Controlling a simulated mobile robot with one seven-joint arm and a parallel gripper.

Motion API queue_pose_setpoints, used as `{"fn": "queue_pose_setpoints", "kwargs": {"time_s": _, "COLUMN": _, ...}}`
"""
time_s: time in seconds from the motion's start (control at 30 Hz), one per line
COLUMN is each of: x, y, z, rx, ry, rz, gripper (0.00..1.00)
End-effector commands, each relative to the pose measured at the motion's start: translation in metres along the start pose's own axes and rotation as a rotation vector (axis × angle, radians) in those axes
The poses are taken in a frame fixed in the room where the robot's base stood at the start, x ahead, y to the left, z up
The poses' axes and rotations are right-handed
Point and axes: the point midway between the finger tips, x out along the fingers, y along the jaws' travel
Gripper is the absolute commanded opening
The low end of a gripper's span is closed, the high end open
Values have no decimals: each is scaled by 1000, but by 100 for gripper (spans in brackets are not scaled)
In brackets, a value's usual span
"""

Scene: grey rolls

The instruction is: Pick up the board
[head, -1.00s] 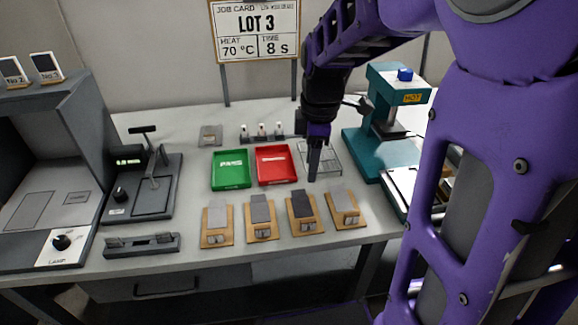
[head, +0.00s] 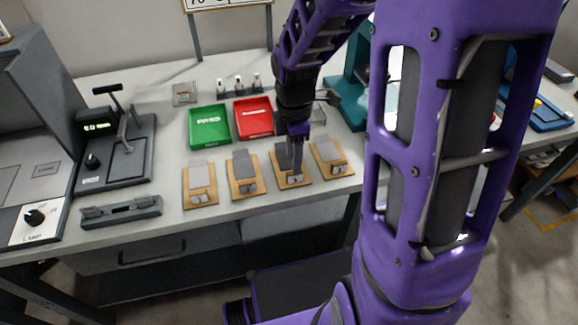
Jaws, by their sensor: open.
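Several wooden boards lie in a row near the table's front edge, each with a grey sheet and small grey rolls on it. The first board (head: 187,196) is at the left, then the second board (head: 234,182). The third board (head: 305,180) has a darker sheet, and the fourth board (head: 347,172) is at the right. My gripper (head: 296,166) points down over the third board and hides part of its sheet. Its jaws are open, with nothing seen between them. I cannot tell whether the fingertips touch the board.
Behind the boards stand a green tray (head: 210,141) and a red tray (head: 254,131). A lever press (head: 118,165) and a grey bar fixture (head: 121,212) are at the left. A teal machine (head: 349,97) is at the back right, partly behind my arm.

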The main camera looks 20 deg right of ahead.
Motion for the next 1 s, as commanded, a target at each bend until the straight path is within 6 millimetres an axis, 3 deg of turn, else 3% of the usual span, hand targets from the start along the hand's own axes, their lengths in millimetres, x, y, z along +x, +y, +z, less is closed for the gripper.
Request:
{"fn": "queue_pose_setpoints", "kwargs": {"time_s": 0.33, "x": 46, "y": -6, "z": -2, "rx": 0, "ry": 1, "rz": -3, "gripper": 52}}
{"fn": "queue_pose_setpoints", "kwargs": {"time_s": 0.67, "x": 52, "y": -5, "z": -2, "rx": 0, "ry": 0, "rz": -1, "gripper": 52}}
{"fn": "queue_pose_setpoints", "kwargs": {"time_s": 0.97, "x": 52, "y": -5, "z": -2, "rx": 1, "ry": 0, "rz": -1, "gripper": 0}}
{"fn": "queue_pose_setpoints", "kwargs": {"time_s": 1.0, "x": 52, "y": -5, "z": -2, "rx": 1, "ry": 0, "rz": -1, "gripper": 0}}
